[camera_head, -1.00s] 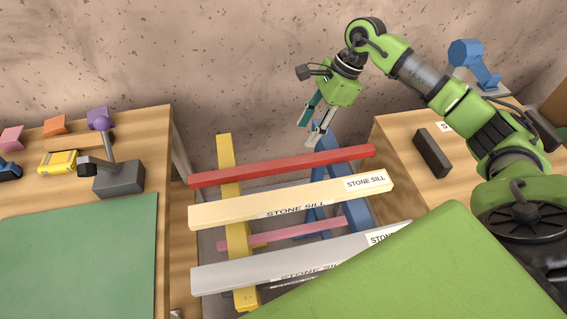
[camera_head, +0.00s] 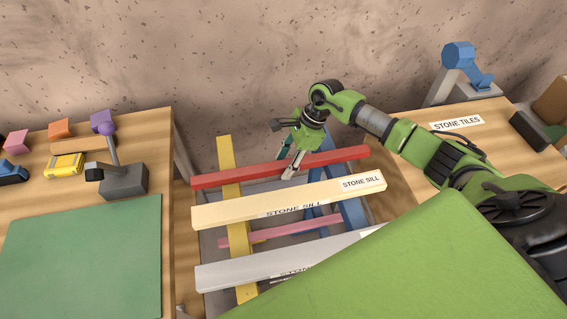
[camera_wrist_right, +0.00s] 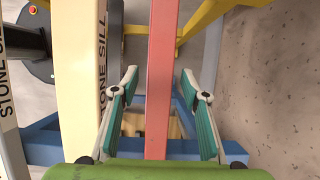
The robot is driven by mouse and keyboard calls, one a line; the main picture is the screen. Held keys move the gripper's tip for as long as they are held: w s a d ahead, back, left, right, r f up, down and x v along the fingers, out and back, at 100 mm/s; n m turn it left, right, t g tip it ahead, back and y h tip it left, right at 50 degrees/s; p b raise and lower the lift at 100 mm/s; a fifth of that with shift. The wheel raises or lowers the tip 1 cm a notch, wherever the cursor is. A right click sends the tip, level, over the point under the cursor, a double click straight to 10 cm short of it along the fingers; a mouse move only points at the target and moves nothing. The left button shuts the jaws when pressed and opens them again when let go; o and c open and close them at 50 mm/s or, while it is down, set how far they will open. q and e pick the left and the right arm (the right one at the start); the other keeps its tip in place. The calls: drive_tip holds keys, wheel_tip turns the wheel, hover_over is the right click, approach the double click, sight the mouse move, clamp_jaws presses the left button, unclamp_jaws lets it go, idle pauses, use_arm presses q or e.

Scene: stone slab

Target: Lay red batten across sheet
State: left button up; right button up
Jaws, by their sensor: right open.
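The red batten (camera_head: 225,178) lies across the yellow and blue supports of a rack, behind a cream bar. My right gripper (camera_head: 288,165) is open at the batten, right of its middle. In the right wrist view the red batten (camera_wrist_right: 161,60) runs between the two open fingers (camera_wrist_right: 160,88), with a visible gap on each side. A flat dark green sheet (camera_head: 80,255) lies on the left table with its visible surface bare. My left gripper is out of view.
The cream bar (camera_head: 235,212) and a grey bar (camera_head: 240,271) lie parallel in front of the batten, a pink bar (camera_head: 265,234) lower down. A grey block with a purple-topped post (camera_head: 124,181) and a yellow toy car (camera_head: 65,165) stand behind the sheet.

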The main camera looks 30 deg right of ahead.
clamp_jaws()
drive_tip(key=shift+r, duration=0.1)
